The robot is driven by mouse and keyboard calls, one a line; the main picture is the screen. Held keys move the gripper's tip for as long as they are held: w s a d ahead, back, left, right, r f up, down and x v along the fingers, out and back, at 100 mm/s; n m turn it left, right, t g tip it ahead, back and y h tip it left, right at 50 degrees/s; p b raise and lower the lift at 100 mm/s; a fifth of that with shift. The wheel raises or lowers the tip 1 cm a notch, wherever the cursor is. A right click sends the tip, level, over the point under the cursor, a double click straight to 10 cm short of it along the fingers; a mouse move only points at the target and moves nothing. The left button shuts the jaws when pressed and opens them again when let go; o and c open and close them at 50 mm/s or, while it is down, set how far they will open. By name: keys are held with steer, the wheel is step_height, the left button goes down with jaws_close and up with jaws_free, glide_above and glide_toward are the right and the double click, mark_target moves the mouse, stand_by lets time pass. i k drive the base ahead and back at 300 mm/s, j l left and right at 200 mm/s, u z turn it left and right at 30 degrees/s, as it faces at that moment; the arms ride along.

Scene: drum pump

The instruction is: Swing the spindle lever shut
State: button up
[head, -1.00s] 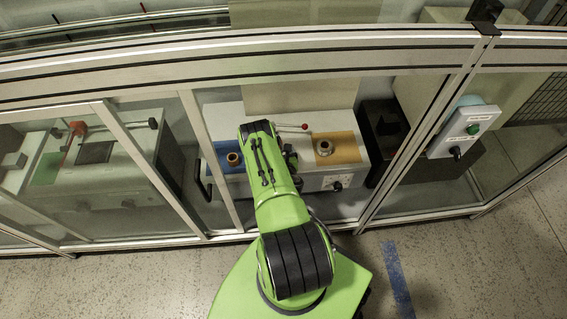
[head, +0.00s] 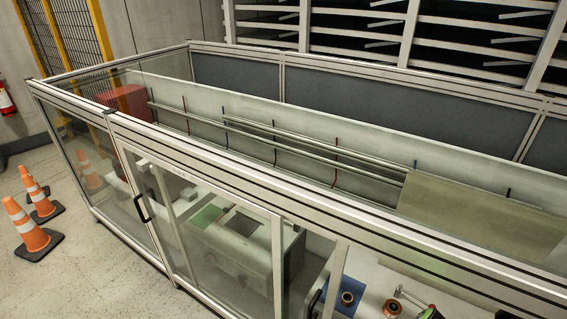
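In the head view, a pale rod-like part (head: 411,297) shows at the bottom edge. It may be the spindle lever, but it is cut off and too small to tell whether it stands open or shut. A brass-coloured ring part (head: 347,298) sits on a blue panel (head: 330,298) to its left. A second copper-coloured round part (head: 392,307) lies between them. A small green piece at the bottom edge, right of the rod, looks like part of my arm. My gripper's fingers are not visible.
A framed glass enclosure (head: 130,135) runs across the view, with a door handle (head: 142,208) on its front. Inside is a grey machine with a green panel (head: 206,216). Orange cones (head: 31,236) stand on the floor at left, with open floor around them.

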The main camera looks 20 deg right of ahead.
mark_target(399, 288)
steer(key=k+j, duration=0.35)
steer(key=j, duration=0.15)
steer(key=k+j, duration=0.4)
steer(key=j, duration=0.1)
